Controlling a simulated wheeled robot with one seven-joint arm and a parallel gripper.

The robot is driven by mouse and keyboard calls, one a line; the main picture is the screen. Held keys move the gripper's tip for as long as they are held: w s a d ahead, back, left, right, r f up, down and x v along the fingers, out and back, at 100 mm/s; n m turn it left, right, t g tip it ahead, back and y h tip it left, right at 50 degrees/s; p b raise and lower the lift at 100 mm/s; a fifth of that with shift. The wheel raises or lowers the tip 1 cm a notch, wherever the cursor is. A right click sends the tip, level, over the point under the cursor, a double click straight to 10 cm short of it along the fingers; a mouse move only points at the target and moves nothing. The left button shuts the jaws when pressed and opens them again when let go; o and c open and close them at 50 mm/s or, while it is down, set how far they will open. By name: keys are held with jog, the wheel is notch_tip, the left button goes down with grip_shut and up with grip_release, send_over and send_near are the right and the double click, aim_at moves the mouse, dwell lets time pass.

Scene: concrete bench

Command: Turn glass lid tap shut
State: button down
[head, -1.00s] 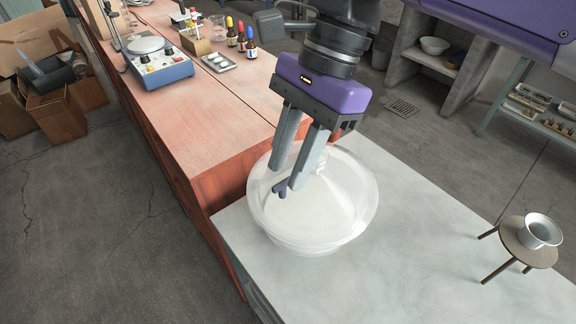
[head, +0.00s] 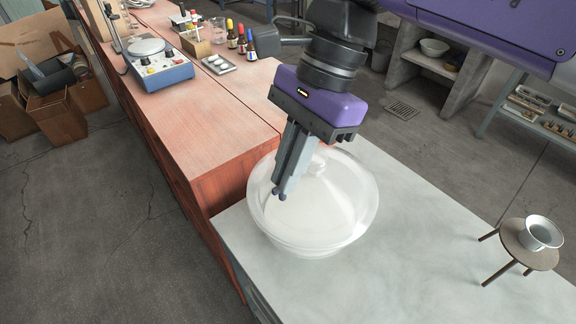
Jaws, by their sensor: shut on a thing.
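The glass vessel with its clear lid (head: 335,215) stands on the pale concrete bench, near its left edge. The small dark blue tap (head: 280,194) is on the lid's left front side. My gripper (head: 282,188) reaches down over the lid from above, with its fingers close together on the tap. Its tips hide most of the tap, and only a small dark end shows below them. The tap's exact angle cannot be told.
A wooden stool-like stand with a metal bowl (head: 540,233) is at the bench's right. A reddish wooden counter (head: 200,110) adjoins at the left, with a blue stirrer device (head: 160,70), bottles (head: 241,40) and a small tray (head: 219,64) farther back. The concrete bench top (head: 430,240) is clear between vessel and stand.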

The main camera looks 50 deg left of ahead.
jog(key=m, duration=0.2)
jog(key=m+y, duration=0.1)
jog(key=m, duration=0.1)
jog(key=shift+d+y, duration=0.2)
jog(key=shift+y, duration=0.1)
jog(key=m+b, duration=0.1)
jog(key=m, duration=0.1)
jog(key=m+t+y+b, duration=0.1)
jog(key=m, duration=0.1)
jog(key=shift+s+d+f, duration=0.1)
jog(key=shift+s+d, duration=0.05)
jog(key=m+t+b, duration=0.1)
jog(key=m+b, duration=0.1)
jog(key=m, duration=0.1)
jog(key=m+t+y+b, duration=0.1)
jog(key=m+b, duration=0.1)
jog(key=shift+s+d+f+m, duration=0.1)
jog(key=shift+s+m, duration=0.1)
jog(key=shift+m, duration=0.2)
jog(key=m+t+b, duration=0.1)
jog(key=m+b, duration=0.2)
jog(key=b, duration=0.1)
jog(key=shift+s+m+t+y, duration=0.2)
jog(key=shift+m+t+y, duration=0.1)
jog(key=shift+m+t, duration=0.1)
jog(key=shift+r, duration=0.2)
jog(key=c, duration=1.6)
grip_release()
jog(key=shift+o, duration=0.2)
